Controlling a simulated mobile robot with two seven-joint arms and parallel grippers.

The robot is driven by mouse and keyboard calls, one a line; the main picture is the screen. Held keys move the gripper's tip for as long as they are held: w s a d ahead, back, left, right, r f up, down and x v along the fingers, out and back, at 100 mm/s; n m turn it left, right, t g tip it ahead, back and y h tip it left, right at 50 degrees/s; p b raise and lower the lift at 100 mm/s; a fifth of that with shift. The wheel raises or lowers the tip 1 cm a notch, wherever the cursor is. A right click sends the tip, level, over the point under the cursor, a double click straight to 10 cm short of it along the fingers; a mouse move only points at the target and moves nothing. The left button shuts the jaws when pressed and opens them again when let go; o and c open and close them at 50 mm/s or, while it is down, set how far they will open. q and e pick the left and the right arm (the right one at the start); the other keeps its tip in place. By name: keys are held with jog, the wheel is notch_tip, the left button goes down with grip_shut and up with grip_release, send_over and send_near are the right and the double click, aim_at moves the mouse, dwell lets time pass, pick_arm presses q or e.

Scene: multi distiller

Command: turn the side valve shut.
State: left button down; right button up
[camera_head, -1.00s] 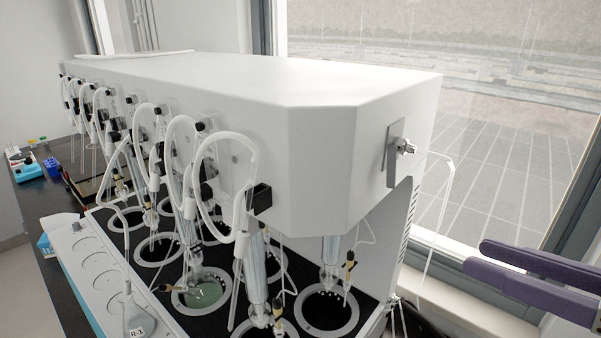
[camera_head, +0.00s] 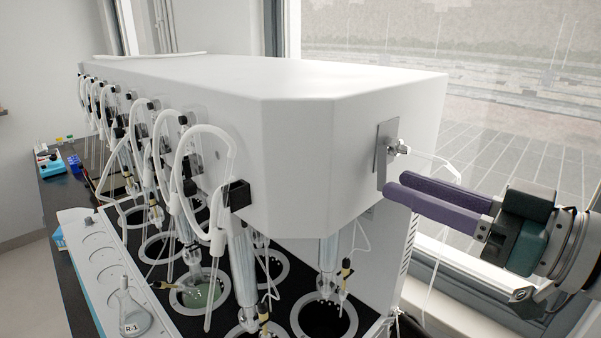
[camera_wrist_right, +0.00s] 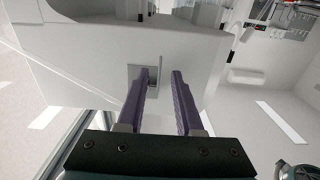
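The side valve (camera_head: 398,149) is a small metal fitting on a grey plate (camera_head: 384,158) on the right end of the white distiller (camera_head: 270,85). A clear tube runs from it to the right. My right gripper (camera_head: 398,187) has purple fingers, which are apart with nothing between them. In the head view its tips are just below the valve, near the housing. In the right wrist view the open fingers (camera_wrist_right: 160,74) point at the plate (camera_wrist_right: 157,63), and the near finger ends hide part of it. I cannot tell whether they touch the valve. My left gripper is not in view.
Glass tubes and white hoses (camera_head: 207,133) line the distiller's front above round wells. A flask marked R-1 (camera_head: 133,318) stands on the white front panel (camera_head: 85,235). The window and its sill (camera_head: 450,300) lie close on the right, behind my right arm.

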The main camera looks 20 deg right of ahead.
jog(key=shift+x, duration=1.05)
grip_shut()
dwell(0.8)
